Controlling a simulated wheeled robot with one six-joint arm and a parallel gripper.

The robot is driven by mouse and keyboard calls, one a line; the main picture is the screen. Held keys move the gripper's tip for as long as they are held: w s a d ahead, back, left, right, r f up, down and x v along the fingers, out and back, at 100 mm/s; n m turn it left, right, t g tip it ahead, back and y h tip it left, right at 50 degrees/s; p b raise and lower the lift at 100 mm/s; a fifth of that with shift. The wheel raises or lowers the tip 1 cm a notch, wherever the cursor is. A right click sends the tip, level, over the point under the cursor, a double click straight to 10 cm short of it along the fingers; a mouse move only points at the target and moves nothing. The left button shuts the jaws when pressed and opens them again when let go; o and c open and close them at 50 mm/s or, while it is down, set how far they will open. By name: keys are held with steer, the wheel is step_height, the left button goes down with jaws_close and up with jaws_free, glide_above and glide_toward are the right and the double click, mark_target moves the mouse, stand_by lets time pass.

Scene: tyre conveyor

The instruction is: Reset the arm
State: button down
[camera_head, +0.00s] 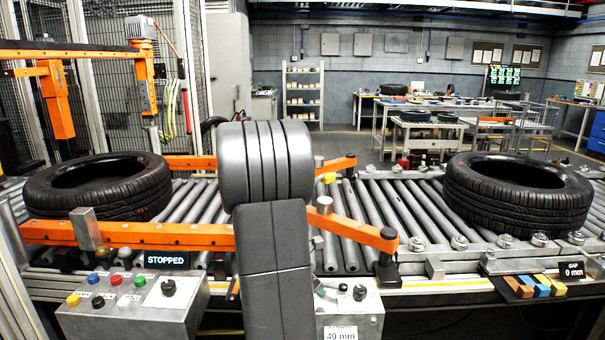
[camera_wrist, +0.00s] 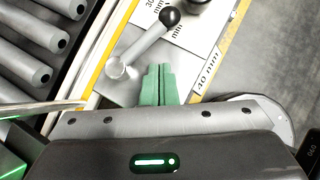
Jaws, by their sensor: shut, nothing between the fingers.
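My gripper (camera_wrist: 158,72) shows in the wrist view with its two green fingers shut together and nothing between them. It points at a metal panel (camera_wrist: 205,35) marked 30 mm and 40 mm. A lever (camera_wrist: 143,44) with a black knob (camera_wrist: 170,15) lies just beyond the fingertips, up and to the left. I cannot tell if the fingers touch the panel or lever. In the head view my grey arm covers the middle of the conveyor, and my gripper is hidden. The panel's box (camera_head: 350,312) with its 40 mm label stands just right of my arm.
The roller conveyor (camera_head: 350,215) carries one tyre (camera_head: 100,187) at the left and another (camera_head: 518,195) at the right. Orange guide arms (camera_head: 365,231) reach over the rollers. A button box (camera_head: 135,308) stands front left under a STOPPED display (camera_head: 167,260). A GAP display (camera_head: 571,269) reads 0 mm.

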steer(key=m, duration=0.1)
steer(key=a+m+g+p, duration=0.1)
steer(key=a+m+g+h, duration=0.1)
steer(key=shift+s+a+p, duration=0.25)
steer(key=shift+p, duration=0.05)
steer(key=shift+a+f+m+g, duration=0.15)
steer(key=shift+m+g, duration=0.15)
steer(key=shift+m, duration=0.2)
